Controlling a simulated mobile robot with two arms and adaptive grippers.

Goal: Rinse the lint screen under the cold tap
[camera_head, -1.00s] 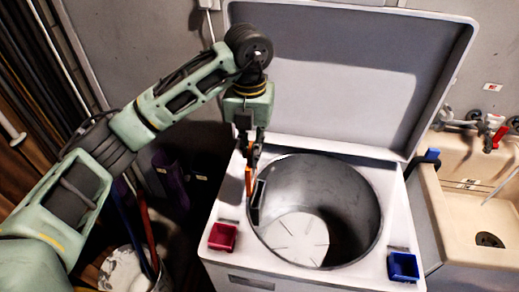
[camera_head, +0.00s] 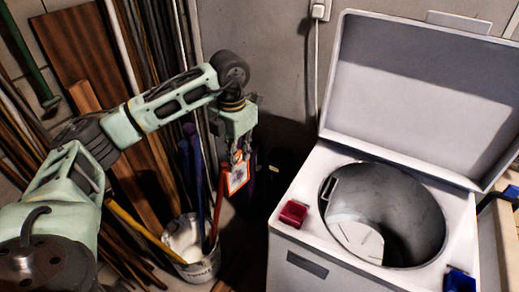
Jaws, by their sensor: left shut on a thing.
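The lint screen (camera_head: 237,179) is a small panel with an orange frame and a pale mesh. My left gripper (camera_head: 239,158) is shut on its upper edge and holds it hanging in the air, to the left of the washer. Its face is turned towards the camera. The cold tap is out of view. Only a sliver of the beige sink (camera_head: 507,238) shows at the right edge. My right gripper is not in view.
The open top-loading washer (camera_head: 305,190) stands right of the screen, its lid raised. A white bucket (camera_head: 196,262) and leaning poles and boards (camera_head: 90,58) crowd the left.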

